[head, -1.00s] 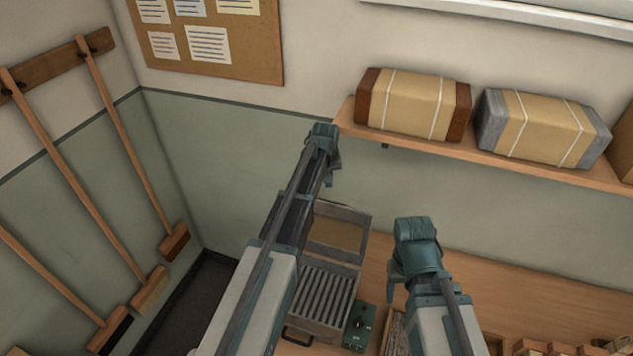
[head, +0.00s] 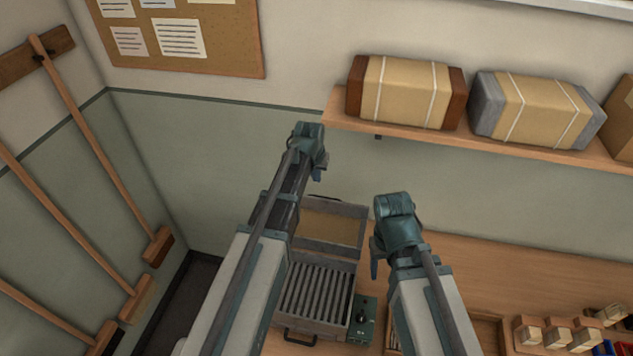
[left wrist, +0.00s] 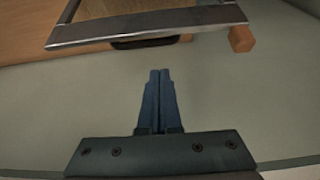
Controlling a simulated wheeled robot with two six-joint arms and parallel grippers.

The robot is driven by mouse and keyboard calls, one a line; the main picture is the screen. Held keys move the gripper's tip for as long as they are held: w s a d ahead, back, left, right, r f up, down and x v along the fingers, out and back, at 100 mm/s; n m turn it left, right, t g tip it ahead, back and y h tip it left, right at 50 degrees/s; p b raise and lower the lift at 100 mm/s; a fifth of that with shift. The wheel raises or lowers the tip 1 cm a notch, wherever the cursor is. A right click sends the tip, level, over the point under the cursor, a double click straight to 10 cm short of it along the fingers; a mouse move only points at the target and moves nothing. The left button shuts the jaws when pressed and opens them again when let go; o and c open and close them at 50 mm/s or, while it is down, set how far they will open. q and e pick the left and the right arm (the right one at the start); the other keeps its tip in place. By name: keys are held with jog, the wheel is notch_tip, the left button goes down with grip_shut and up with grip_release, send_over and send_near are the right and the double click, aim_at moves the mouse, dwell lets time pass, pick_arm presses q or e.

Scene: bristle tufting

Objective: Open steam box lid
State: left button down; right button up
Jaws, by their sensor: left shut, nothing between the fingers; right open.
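The steam box (head: 350,310) is a grey metal box on the bench with its dark slatted inside showing. Its lid (head: 362,212) is open, tilted back behind the box, with a tan inner panel. In the left wrist view the lid's metal edge (left wrist: 150,34) and a dark handle (left wrist: 150,42) cross the top. My left gripper (head: 319,174) is beyond the lid's far edge; its blue fingers (left wrist: 160,72) are shut, empty and apart from the handle. My right gripper (head: 375,268) is open and empty, right of the box; its fingers are partly hidden.
A green control box (head: 363,318) stands right of the steam box. A wall shelf (head: 480,148) holds wrapped bundles (head: 405,92). Brush blocks (head: 557,335) sit at the bench's right. Brooms (head: 100,160) hang on the left wall. Bare bench (head: 500,270) lies right of my right arm.

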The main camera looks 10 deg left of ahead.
pick_arm(q)
jog(key=b+x, duration=0.8)
jog(key=x, duration=0.1)
jog(key=shift+f+b, duration=0.35)
jog(key=shift+b, duration=0.05)
jog(key=shift+w, duration=0.1)
jog(key=shift+t, duration=0.6)
jog(key=s, duration=0.1)
jog(key=s+r, duration=0.1)
jog(key=s, duration=0.1)
jog(key=s+r+p, duration=0.1)
jog(key=s, duration=0.1)
jog(key=shift+s, duration=0.15)
jog(key=shift+f, duration=0.1)
jog(key=p+v, duration=0.8)
jog(key=v, duration=0.2)
jog(key=shift+s+f+p, duration=0.2)
jog(key=shift+s+p, duration=0.1)
jog(key=shift+s, duration=0.05)
